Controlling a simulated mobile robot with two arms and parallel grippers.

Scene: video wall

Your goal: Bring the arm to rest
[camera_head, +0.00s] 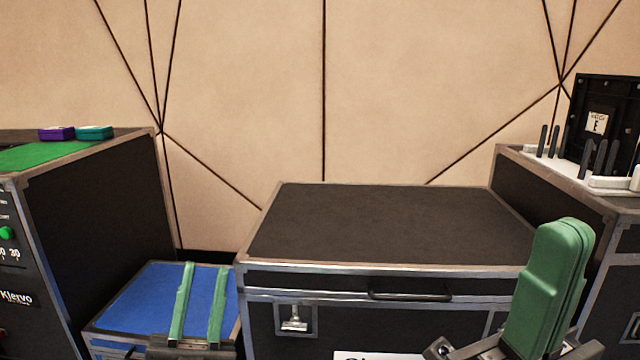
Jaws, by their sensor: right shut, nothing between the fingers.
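My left gripper (205,268) shows at the lower left with its two green fingers apart and nothing between them. It is in front of a low case with a blue top (148,290). My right gripper (564,232) stands at the lower right with its green fingers pressed together, empty. In the picture it overlaps the right front corner of the black flight case (390,225). I cannot tell whether either gripper touches a case.
The black case's top is bare. A taller case (100,215) at left carries a green mat (45,156), a purple box (57,133) and a teal box (94,132). The right case (570,186) carries a black panel (606,110) and several dark upright rods (543,140).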

